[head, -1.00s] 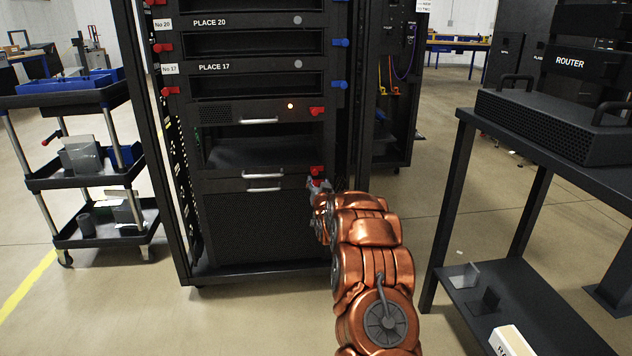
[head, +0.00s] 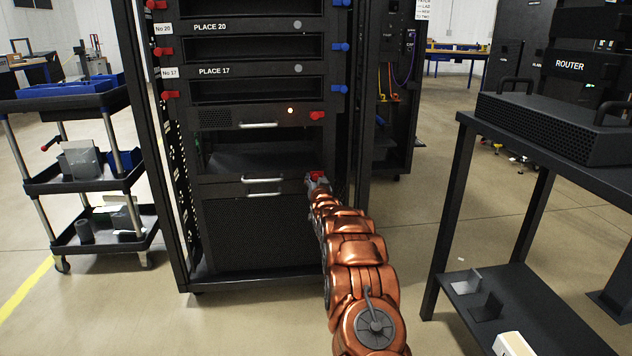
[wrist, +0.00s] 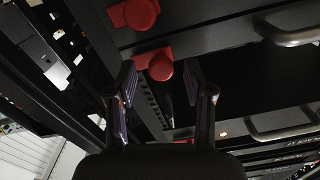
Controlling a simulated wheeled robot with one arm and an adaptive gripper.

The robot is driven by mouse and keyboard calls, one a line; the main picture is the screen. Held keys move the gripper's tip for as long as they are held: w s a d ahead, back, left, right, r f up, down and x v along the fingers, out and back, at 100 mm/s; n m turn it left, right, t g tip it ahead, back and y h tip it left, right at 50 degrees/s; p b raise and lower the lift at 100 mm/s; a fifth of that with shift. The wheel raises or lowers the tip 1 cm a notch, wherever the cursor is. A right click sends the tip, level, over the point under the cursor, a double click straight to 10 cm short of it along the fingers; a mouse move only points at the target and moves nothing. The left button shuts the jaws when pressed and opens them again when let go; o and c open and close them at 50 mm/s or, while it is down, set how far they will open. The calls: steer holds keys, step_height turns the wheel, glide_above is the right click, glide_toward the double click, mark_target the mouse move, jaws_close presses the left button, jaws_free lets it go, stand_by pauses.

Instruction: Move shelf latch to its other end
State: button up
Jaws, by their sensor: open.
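The lower shelf (head: 230,188) sits in the black rack and has a silver handle. A red latch (head: 317,176) is at the right end of its front, partly hidden by my gripper (head: 318,184). In the wrist view my gripper (wrist: 161,76) is open, with one dark finger on each side of a round red latch knob (wrist: 161,69). The knob lies between the fingertips with gaps on both sides. A second red knob (wrist: 136,13) sits just beyond it in the wrist view.
Above the shelf is an open bay (head: 262,156), then a unit with a handle and its own red latch (head: 316,115). A table (head: 462,118) bearing a black router stands at the right. A cart (head: 75,187) stands left. Floor between rack and table is clear.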

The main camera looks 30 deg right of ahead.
steer(key=shift+w+d, duration=0.15)
steer(key=shift+w, duration=0.25)
jaws_close()
stand_by(0.4)
